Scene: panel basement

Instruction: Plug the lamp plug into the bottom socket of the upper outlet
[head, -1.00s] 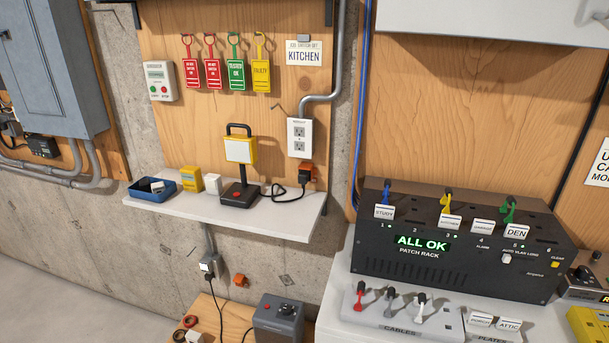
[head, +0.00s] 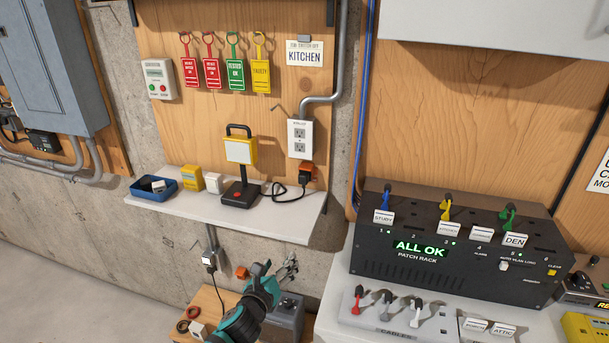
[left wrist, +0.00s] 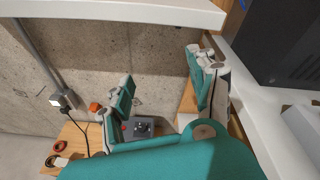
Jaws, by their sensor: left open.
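The upper outlet (head: 300,138) is a white plate with two sockets, one above the other, on the wood panel. Both sockets look empty. The lamp plug (head: 306,177) is dark and sits at an orange holder just below the outlet. Its black cord runs along the shelf to the yellow lamp (head: 240,150). My left gripper (head: 285,268) is in front of the lower wall, below the shelf and well below the plug. In the left wrist view its two fingers stand wide apart with nothing between them (left wrist: 163,85). My right gripper is not in view.
The white shelf (head: 290,222) juts out above my left gripper. A grey box (head: 287,312) with a knob stands on the wooden bench below. A lower outlet (head: 209,258) holds another plug. The patch rack (head: 375,262) stands at the right.

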